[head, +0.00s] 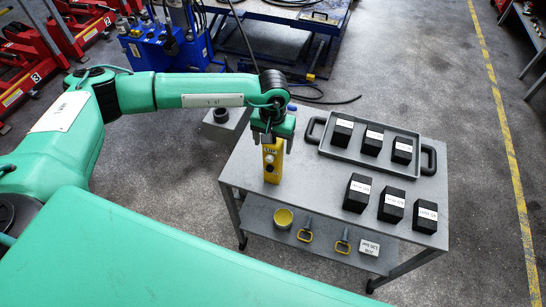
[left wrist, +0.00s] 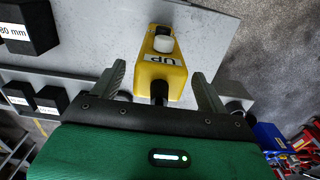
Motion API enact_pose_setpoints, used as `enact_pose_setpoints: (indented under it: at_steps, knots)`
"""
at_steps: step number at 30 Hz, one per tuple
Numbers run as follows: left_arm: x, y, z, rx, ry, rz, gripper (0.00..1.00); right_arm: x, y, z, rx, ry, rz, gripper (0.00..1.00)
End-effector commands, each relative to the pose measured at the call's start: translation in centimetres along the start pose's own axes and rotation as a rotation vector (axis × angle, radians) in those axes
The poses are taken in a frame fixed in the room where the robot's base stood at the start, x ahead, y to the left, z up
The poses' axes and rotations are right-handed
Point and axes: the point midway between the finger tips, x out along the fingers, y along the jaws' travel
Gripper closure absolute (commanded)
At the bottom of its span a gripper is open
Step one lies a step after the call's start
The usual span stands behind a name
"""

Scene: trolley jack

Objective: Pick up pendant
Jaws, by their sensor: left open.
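The pendant (head: 271,170) is a yellow box with a pale button and an "UP" label. It is upright at the left part of the grey trolley top (head: 318,190). My left gripper (head: 272,141) is over its upper end, pointing down. In the left wrist view the pendant (left wrist: 163,76) shows between the two open fingers, with a visible gap on each side. A black stem leads from the pendant's near end toward my gripper. My right gripper is in neither view.
A grey tray (head: 325,148) with black blocks is on the trolley, and more black blocks (head: 391,205) stand in front. The lower shelf (head: 262,212) holds a yellow cup and yellow-handled parts. A blue machine (head: 165,45) and red jacks (head: 85,25) stand behind.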

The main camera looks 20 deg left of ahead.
Motion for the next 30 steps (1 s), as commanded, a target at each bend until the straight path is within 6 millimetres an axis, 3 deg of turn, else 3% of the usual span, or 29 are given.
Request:
enact_pose_setpoints:
  at_steps: [6, 12, 24, 30]
  knots:
    - [1.8, 0.1, 0.0, 0.0, -0.001, 0.001, 0.24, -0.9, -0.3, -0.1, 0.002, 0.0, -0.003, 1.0]
    - [1.9, 0.1, 0.0, 0.0, -0.001, 0.001, 0.24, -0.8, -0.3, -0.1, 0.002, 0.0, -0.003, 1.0]
    - [1.9, 0.0, 0.0, -0.001, -0.001, 0.0, 1.0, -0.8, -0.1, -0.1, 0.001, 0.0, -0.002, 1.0]
    - [1.8, 0.1, 0.0, -0.001, 0.0, 0.001, 1.0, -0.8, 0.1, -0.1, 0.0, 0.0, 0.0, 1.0]
